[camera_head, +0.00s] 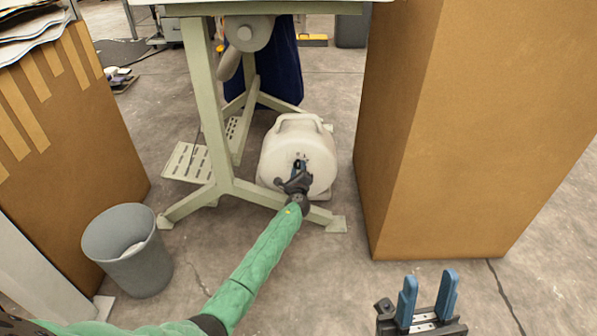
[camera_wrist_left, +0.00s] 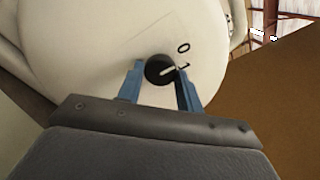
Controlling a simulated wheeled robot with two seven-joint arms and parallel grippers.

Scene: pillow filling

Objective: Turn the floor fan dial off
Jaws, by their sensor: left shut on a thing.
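The white floor fan (camera_head: 285,150) stands on the floor under the table, with a carrying handle on top. In the left wrist view its white face (camera_wrist_left: 90,40) shows a black dial (camera_wrist_left: 159,69) with a white pointer line, and the marks 0 and 1. The pointer is turned toward the 1. My left gripper (camera_head: 300,165) reaches the fan's face, and in the left wrist view its blue fingers (camera_wrist_left: 160,88) are on either side of the dial, shut on it. My right gripper (camera_head: 428,295) is open and empty at the bottom right, away from the fan.
A pale green table frame (camera_head: 212,110) stands around the fan, with a foot bar in front of it. A large cardboard box (camera_head: 400,130) stands to the right, and another (camera_head: 85,150) to the left. A grey bin (camera_head: 127,250) stands at the lower left. Floor between is clear.

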